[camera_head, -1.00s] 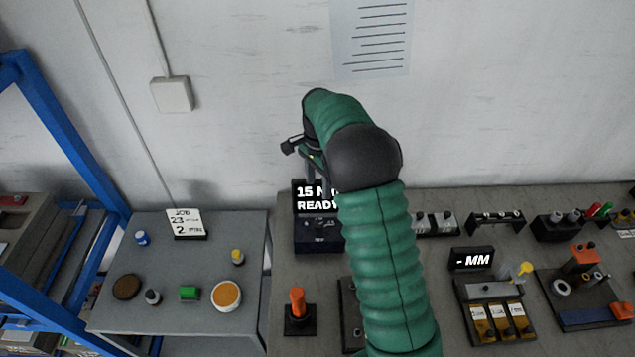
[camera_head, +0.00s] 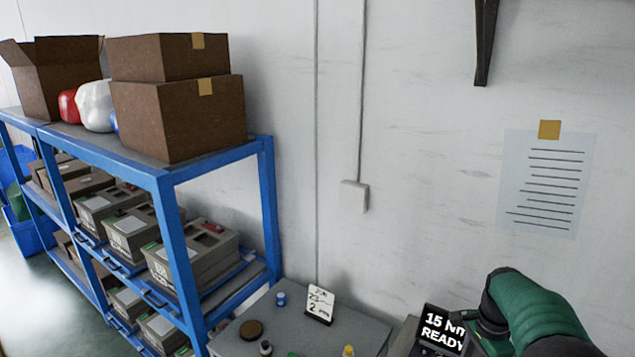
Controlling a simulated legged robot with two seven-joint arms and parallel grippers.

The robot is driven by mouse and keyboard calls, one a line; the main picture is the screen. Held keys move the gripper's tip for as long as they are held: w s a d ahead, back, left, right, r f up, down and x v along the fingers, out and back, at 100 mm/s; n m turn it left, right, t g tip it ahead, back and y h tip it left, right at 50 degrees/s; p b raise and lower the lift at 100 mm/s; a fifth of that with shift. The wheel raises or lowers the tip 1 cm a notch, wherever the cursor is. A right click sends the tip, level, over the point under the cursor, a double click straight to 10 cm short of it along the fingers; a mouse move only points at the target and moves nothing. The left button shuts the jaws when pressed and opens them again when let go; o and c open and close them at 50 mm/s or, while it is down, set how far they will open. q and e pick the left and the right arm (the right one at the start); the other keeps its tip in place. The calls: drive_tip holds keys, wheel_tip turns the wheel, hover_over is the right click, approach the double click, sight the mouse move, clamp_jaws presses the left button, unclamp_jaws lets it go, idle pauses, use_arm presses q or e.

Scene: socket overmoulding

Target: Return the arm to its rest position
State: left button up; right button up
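My green-sleeved arm (camera_head: 537,308) comes in at the bottom right corner, so I take it as my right arm. It bends at a black joint, and its dark wrist end is beside the display reading "15 Nm READY" (camera_head: 441,330). The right gripper's fingers are mostly hidden or too dark to make out, and I cannot tell whether they hold anything. My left arm and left gripper are not in view.
A blue shelf rack (camera_head: 262,190) with cardboard boxes (camera_head: 180,115) and grey bins stands at the left. A small grey table (camera_head: 300,335) holds a card (camera_head: 320,303) and small containers. A dark bracket (camera_head: 486,40) hangs on the wall above.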

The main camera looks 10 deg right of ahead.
drive_tip(key=s+a+f+n+t, duration=0.1)
drive_tip(key=s+a+f+n, duration=0.1)
drive_tip(key=s+a+n, duration=0.5)
drive_tip(key=s+a+f+n+t, duration=0.1)
drive_tip(key=s+a+f+n, duration=0.2)
drive_tip(key=s+a+n, duration=0.4)
drive_tip(key=a+n+b, duration=0.1)
drive_tip(key=a+n, duration=0.2)
drive_tip(key=a, duration=0.5)
drive_tip(key=shift+s+n, duration=0.3)
drive_tip(key=shift+s, duration=0.05)
drive_tip(key=shift+w, duration=0.1)
